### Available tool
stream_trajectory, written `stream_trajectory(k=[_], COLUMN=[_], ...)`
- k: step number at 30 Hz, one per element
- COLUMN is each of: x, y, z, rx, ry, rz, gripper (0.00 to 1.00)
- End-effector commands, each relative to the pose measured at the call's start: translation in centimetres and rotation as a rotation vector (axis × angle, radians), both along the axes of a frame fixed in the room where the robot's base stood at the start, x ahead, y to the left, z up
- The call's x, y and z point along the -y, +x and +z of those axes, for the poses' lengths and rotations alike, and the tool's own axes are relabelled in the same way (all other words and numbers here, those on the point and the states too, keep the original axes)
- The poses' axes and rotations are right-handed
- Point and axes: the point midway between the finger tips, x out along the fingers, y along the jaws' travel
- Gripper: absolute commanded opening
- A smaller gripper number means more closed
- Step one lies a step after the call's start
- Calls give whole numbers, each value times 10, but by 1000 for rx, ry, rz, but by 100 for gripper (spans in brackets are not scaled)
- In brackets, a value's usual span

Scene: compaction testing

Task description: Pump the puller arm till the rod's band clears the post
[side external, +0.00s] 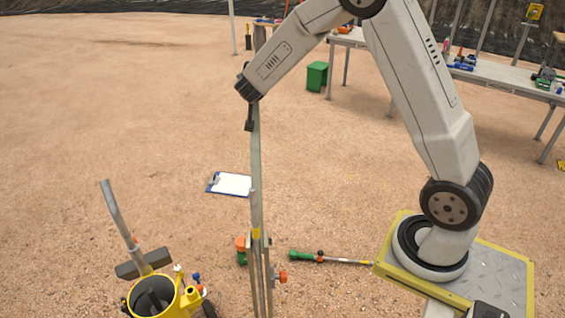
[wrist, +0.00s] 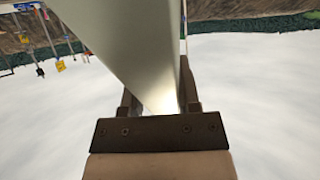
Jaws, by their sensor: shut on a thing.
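The puller arm (side external: 256,150) is a long grey-green bar standing nearly upright. My gripper (side external: 250,122) is shut on its upper end. In the wrist view, the bar (wrist: 125,45) runs between the fingers of my gripper (wrist: 160,98) and hides much of them. A light grey rod (side external: 254,208) stands upright close to the bar's lower part. Its yellow band (side external: 255,233) shows near the top of the narrow post (side external: 268,290). I cannot tell exactly how much gap lies between band and post. The post's foot is out of view.
A yellow-rimmed bucket (side external: 135,304) with tools stands at lower left. A clipboard (side external: 232,184) and a green-handled tool (side external: 330,258) lie on the sandy ground. A green bin (side external: 316,76) and tables (side external: 500,77) stand behind. Open ground lies to the left.

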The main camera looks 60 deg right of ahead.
Motion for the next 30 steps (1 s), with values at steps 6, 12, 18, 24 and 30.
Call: stream_trajectory(k=[6, 12, 18, 24, 30], x=[-5, -5, -5, -5, -6], y=[-3, -3, -3, -3, -4], z=[9, 9, 9, 7, 7], rx=[18, 18, 18, 14, 14], ry=[-21, -21, -22, -19, -19], rz=[0, 0, 0, 0, 0], gripper=[0, 0, 60, 76, 76])
